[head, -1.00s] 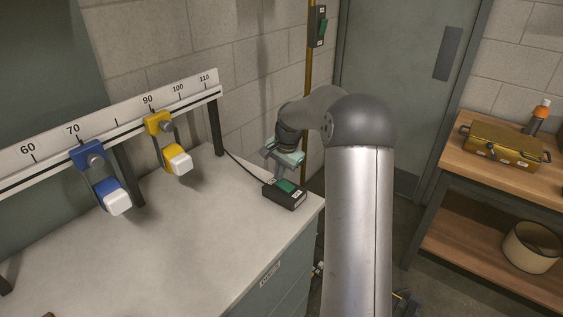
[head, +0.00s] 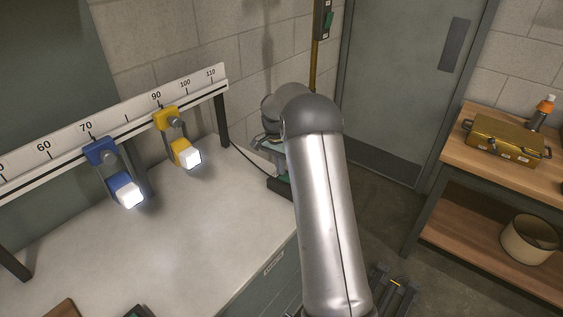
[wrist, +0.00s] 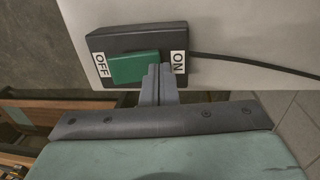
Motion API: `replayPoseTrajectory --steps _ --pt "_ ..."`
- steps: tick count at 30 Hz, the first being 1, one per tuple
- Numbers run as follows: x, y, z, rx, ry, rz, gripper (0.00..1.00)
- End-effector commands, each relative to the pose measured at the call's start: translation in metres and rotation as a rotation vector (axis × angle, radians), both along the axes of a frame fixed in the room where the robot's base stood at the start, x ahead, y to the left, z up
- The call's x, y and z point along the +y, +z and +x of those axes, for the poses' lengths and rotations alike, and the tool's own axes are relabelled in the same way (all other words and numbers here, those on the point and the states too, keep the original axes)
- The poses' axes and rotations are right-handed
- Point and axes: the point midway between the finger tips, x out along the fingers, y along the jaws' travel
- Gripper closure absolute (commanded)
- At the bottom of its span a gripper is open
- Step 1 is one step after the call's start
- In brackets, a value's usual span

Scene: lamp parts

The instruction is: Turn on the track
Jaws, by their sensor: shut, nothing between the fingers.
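The black switch box (wrist: 100,43) with a green rocker (wrist: 133,67) lies on the white worktop, labelled OFF at the left and ON at the right in the wrist view. My gripper (wrist: 159,72) is shut and empty, its fingertips at the ON side of the rocker, seemingly touching it. In the head view the box (head: 277,187) is partly hidden by my arm. The track (head: 62,140), a white rail with a number scale, carries a blue lamp (head: 104,155) and a yellow lamp (head: 168,119). Both lamp heads glow bright white.
A black cable (wrist: 250,62) runs from the box. Another switch (head: 322,25) is on the wall beside a grey door (head: 400,90). The worktop's middle is clear.

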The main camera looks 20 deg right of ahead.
Motion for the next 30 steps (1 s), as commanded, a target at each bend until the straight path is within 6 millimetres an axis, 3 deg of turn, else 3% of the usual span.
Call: replayPoseTrajectory --steps 25,30 --pt "-0.007 0.006 -0.013 -0.002 0.0 0.002 1.0" --pt "-0.005 0.02 -0.011 -0.004 0.0 0.002 1.0"
